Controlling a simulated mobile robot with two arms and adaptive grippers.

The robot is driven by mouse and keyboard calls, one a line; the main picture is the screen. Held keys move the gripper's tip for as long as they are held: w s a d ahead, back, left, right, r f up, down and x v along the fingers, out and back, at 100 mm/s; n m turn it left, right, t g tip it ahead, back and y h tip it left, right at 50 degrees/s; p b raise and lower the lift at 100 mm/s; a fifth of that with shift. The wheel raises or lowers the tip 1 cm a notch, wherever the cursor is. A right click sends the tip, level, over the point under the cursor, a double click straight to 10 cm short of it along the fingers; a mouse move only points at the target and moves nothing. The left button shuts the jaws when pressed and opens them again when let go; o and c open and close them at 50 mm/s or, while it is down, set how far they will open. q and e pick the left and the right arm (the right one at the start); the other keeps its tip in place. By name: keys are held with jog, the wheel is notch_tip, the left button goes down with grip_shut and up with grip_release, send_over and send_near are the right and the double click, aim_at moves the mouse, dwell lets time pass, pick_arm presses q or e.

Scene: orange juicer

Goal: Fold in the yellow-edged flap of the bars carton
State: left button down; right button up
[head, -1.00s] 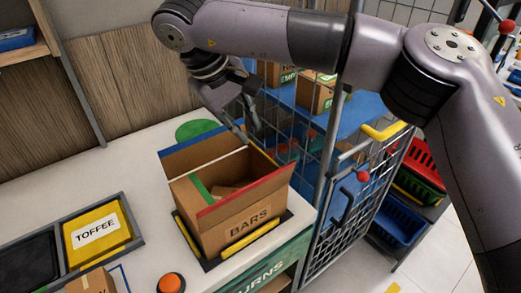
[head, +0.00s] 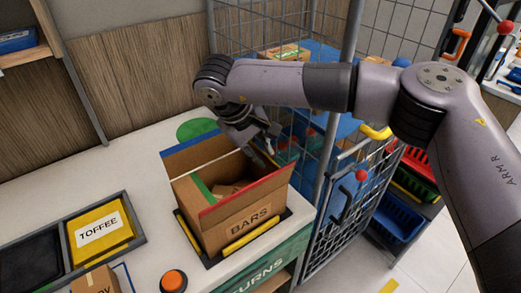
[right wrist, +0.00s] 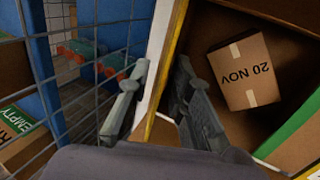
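The bars carton (head: 243,214) stands open on the counter. Its blue-edged flap (head: 190,152) stands up at the back left, and its red-edged flap (head: 245,194) is at the front. A green edge shows at its left. My right gripper (head: 268,155) is at the carton's far right side, where it hides most of the yellow-edged flap. In the right wrist view, the yellow edge (right wrist: 175,32) runs between the spread fingers. One finger is over the carton's inside and the other is outside, on the cage side. Contact cannot be told. My left gripper is out of view.
A wire cage (head: 345,205) stands close on the right. A toffee bin (head: 100,228) and an orange button (head: 173,281) are to the left and front.

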aim_at(267, 162)
grip_shut()
jog(key=shift+a+h, duration=0.1)
jog(key=shift+h, duration=0.2)
dwell(0.7)
jog(key=shift+s+a+f+t+h+b, duration=0.2)
jog(key=shift+a+f+t+h+b, duration=0.05)
jog(key=shift+t+h+b, duration=0.25)
jog(key=shift+s+a+f+t+h+b, duration=0.15)
jog(key=shift+a+f+t+h+b, duration=0.1)
jog(key=shift+t+h+b, duration=0.25)
jog(key=shift+s+a+f+t+h+b, duration=0.2)
jog(key=shift+t+h+b, duration=0.25)
jog(key=shift+h, duration=0.35)
jog(key=shift+s+a+f+t+h+b, duration=0.1)
jog(key=shift+a+f+t+h+b, duration=0.15)
jog(key=shift+t+h, duration=0.4)
jog(key=shift+h, duration=0.25)
jog(key=shift+o, duration=0.6)
grip_release()
